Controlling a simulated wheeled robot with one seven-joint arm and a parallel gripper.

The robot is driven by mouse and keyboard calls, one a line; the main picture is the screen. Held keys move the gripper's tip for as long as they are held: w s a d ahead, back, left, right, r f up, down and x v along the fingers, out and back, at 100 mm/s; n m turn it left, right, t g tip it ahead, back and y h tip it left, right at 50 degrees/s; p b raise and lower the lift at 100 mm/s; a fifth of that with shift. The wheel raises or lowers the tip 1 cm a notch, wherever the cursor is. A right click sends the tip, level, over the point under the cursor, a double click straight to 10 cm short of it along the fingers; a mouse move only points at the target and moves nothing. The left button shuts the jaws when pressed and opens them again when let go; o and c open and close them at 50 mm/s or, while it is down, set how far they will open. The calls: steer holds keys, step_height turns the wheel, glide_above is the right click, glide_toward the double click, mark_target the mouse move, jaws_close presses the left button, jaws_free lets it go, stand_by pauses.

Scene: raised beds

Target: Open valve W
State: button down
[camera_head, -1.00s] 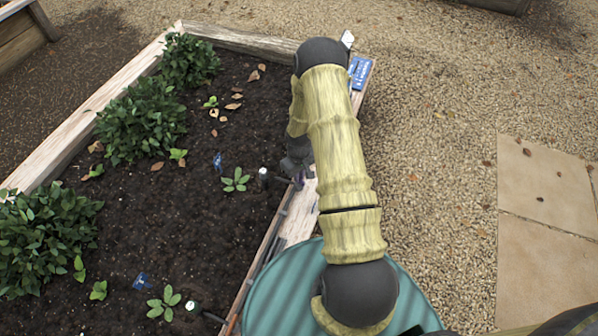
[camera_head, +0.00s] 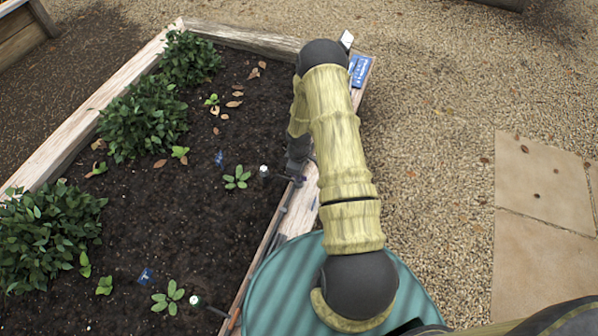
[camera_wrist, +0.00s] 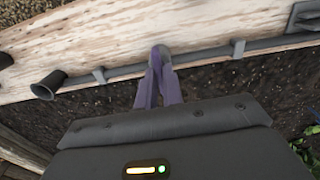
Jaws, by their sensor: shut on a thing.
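My gripper (camera_wrist: 160,62) has two purple fingers close together at a small grey valve handle (camera_wrist: 164,50) on the pipe in the wrist view. The fingertips hide part of the handle, and I cannot read a letter on it. A grey pipe (camera_wrist: 205,54) runs along the wooden board on both sides of it. In the head view my gripper (camera_head: 299,181) is at the bed's right inner edge, largely hidden by my arm. A blue sign (camera_head: 360,70) lies on the bed's far right corner; its text is too small to read.
The raised bed (camera_head: 262,41) holds dark soil, leafy bushes (camera_head: 143,117) and small seedlings (camera_head: 237,177). A black-capped fitting (camera_wrist: 47,86) sticks out left of my fingers. Gravel at right is open.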

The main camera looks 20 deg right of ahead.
steer(key=c, duration=1.5)
jaws_free()
steer(key=shift+c, duration=0.2)
step_height(320, 180, up, 18)
steer(key=p, duration=0.2)
steer(key=shift+f+p, duration=0.25)
steer(key=shift+p, duration=0.1)
steer(key=s+a+r+m+t, duration=0.1)
steer(key=s+a+r+m, duration=0.4)
steer(key=s+r, duration=0.4)
steer(key=s+a+r+m+t, duration=0.2)
steer(key=s+a+r+m, duration=0.4)
steer(key=r, duration=0.6)
step_height(320, 180, up, 18)
steer(key=s+n+p, duration=0.1)
steer(key=p, duration=1.7)
steer(key=shift+s+d+n, duration=0.15)
steer(key=shift+d+n, duration=0.25)
